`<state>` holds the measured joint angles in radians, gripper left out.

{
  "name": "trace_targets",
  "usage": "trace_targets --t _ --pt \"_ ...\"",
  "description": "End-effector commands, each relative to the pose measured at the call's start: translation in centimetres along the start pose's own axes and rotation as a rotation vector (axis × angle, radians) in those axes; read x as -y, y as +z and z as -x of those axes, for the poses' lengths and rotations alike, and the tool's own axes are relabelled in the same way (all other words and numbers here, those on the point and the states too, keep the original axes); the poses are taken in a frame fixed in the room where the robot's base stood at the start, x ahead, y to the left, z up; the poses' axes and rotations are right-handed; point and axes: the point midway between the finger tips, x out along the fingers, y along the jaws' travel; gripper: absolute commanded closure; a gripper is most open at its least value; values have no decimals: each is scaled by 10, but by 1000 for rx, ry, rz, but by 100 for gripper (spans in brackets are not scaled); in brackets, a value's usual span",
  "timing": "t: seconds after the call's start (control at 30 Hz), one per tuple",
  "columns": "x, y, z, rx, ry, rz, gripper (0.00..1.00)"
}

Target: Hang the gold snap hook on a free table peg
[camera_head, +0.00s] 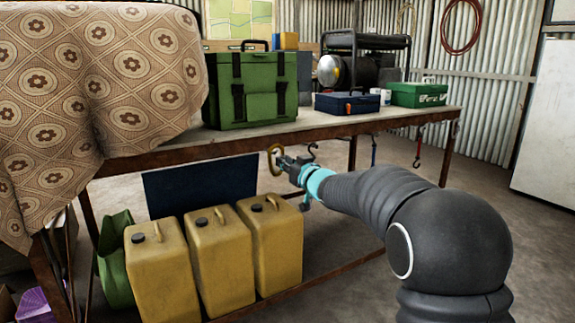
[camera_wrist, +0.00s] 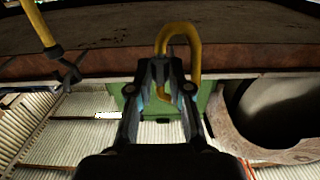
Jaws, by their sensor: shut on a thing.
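The gold snap hook (camera_head: 270,160) is in my gripper (camera_head: 283,165), just below the front edge of the table (camera_head: 300,137). In the wrist view the fingers of my gripper (camera_wrist: 163,75) are shut on the hook's lower end. The gold hook (camera_wrist: 180,30) curves up beyond the fingertips in front of the table's rusty edge (camera_wrist: 110,62). A dark curved peg (camera_head: 313,149) shows under the edge, right of my gripper, with nothing visible on it. Farther right, a blue strap (camera_head: 373,150) and a red hook (camera_head: 418,148) hang below the edge.
Yellow jerry cans (camera_head: 222,258) stand on the lower shelf beneath my gripper. A green tool box (camera_head: 252,88), blue case (camera_head: 347,103) and green case (camera_head: 417,94) sit on the tabletop. A patterned cloth (camera_head: 95,80) drapes over the left end. A yellow rod-like piece (camera_wrist: 38,22) with a dark end shows upper left in the wrist view.

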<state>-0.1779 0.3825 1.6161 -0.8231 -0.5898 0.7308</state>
Motion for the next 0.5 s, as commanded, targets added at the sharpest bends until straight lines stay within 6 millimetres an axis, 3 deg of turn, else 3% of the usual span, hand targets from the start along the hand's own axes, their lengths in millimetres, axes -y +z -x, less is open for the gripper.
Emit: trace_targets --t 0.5 --pt "0 11 -18 -1 -1 0 100"
